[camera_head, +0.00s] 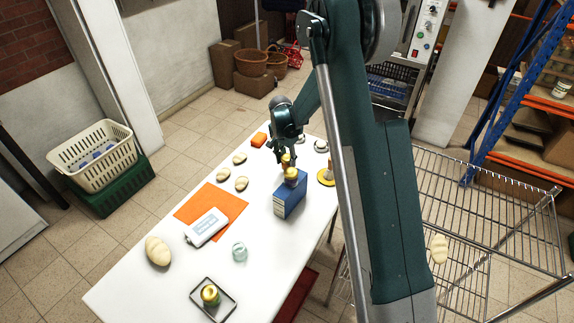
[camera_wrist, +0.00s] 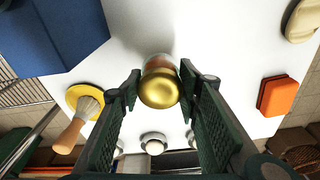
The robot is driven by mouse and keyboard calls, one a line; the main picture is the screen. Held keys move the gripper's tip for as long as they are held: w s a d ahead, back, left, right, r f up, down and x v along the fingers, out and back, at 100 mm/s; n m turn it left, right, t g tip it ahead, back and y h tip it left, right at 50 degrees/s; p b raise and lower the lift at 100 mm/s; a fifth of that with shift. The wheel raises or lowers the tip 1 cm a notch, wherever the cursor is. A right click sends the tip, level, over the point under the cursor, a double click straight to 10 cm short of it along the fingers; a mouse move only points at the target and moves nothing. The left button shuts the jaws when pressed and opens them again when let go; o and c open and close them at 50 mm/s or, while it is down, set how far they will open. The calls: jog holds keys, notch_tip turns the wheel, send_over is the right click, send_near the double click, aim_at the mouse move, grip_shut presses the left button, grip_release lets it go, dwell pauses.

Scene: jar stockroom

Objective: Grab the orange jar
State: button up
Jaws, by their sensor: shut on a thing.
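The orange jar has a gold lid (camera_wrist: 160,90) and a strip of orange body visible behind it in the wrist view. It is between the two fingers of my gripper (camera_wrist: 160,78), which is shut on it. I cannot tell whether the held jar touches the table.
The blue box also shows in the wrist view (camera_wrist: 50,35). An orange block (camera_head: 259,140) and several stones or bread-like lumps (camera_head: 240,159) lie left. A gold-lidded jar (camera_head: 210,294) stands on a tray in front.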

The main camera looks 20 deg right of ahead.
aim_at(288, 156)
jog(key=shift+r, duration=2.85)
